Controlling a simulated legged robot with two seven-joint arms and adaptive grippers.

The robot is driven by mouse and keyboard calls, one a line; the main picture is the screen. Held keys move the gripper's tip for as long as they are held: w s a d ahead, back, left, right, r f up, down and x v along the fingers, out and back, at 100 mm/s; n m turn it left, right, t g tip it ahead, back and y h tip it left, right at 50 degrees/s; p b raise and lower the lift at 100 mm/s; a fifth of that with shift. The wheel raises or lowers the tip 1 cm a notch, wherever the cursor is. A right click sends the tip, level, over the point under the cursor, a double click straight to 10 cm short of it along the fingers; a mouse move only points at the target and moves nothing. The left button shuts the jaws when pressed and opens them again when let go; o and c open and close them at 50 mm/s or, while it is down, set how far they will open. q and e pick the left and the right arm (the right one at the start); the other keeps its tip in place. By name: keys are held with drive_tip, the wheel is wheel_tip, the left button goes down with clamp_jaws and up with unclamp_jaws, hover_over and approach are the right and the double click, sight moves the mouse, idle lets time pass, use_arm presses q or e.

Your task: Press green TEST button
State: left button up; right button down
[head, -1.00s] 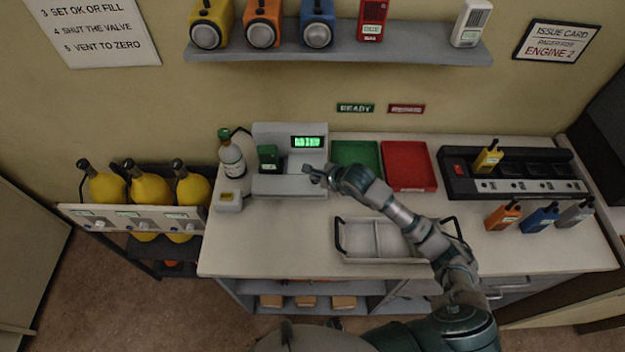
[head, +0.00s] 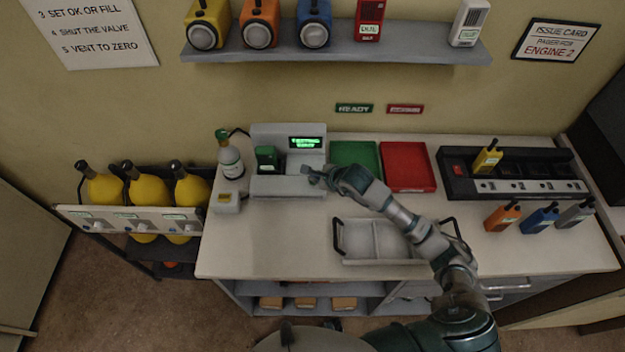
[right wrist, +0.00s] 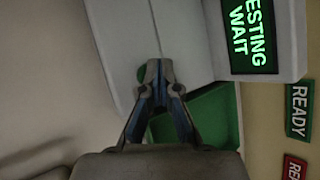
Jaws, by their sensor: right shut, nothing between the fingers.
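The grey test station (head: 285,187) stands on the bench with a green-lit display (head: 305,142). In the right wrist view the display (right wrist: 250,36) reads "TESTING WAIT". A dark green device (head: 267,159) sits upright in the station's left part. My right gripper (head: 313,176) is shut and empty, its tips at the right part of the station's sloped front. In the right wrist view the shut fingertips (right wrist: 159,68) are at the green button (right wrist: 141,74) and partly cover it. Whether they touch it I cannot tell. My left gripper is not in view.
A green tray (head: 355,154) and a red tray (head: 409,167) lie right of the station. A bottle (head: 231,160) stands at its left. A divided grey tray (head: 378,241) lies in front, under my right forearm. A charger bank (head: 512,174) is farther right.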

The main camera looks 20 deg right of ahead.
drive_tip(key=shift+a+r, duration=0.2)
drive_tip(key=shift+r, duration=0.35)
drive_tip(key=shift+r+p, duration=1.6)
drive_tip(key=shift+r, duration=0.95)
drive_tip(key=shift+f, duration=0.1)
